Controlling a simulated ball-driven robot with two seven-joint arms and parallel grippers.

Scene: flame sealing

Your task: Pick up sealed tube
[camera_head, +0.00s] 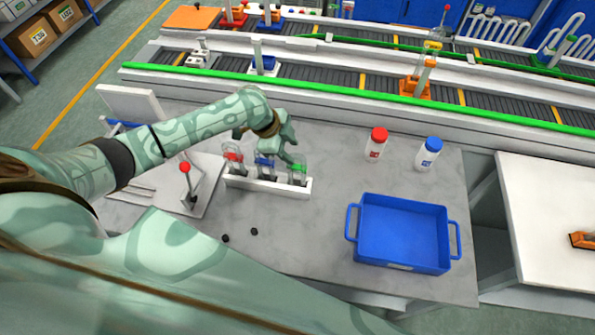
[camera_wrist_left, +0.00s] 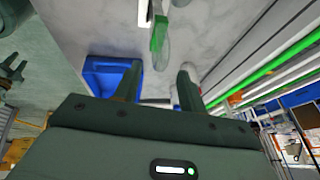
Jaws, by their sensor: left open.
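A white rack (camera_head: 268,187) on the grey table holds clear tubes with coloured bands: a red-banded tube (camera_head: 234,158), a blue-banded tube (camera_head: 264,163) and a green-banded tube (camera_head: 298,170). I cannot tell which tube is sealed. My left gripper (camera_head: 286,150) is over the rack, close to the blue-banded and green-banded tubes, and partly covers them. In the left wrist view its two fingers (camera_wrist_left: 158,85) are apart with nothing between them. The green-banded tube (camera_wrist_left: 159,33) shows beyond the fingers there. A dark green part at that view's left edge looks like my right gripper (camera_wrist_left: 12,75), too small to read.
A blue tray (camera_head: 403,232) stands at the table's right. A red-capped bottle (camera_head: 376,146) and a blue-capped bottle (camera_head: 428,155) stand behind it. A red-knobbed lever (camera_head: 187,185) is left of the rack. Small black pieces (camera_head: 254,232) lie in front. A conveyor runs behind.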

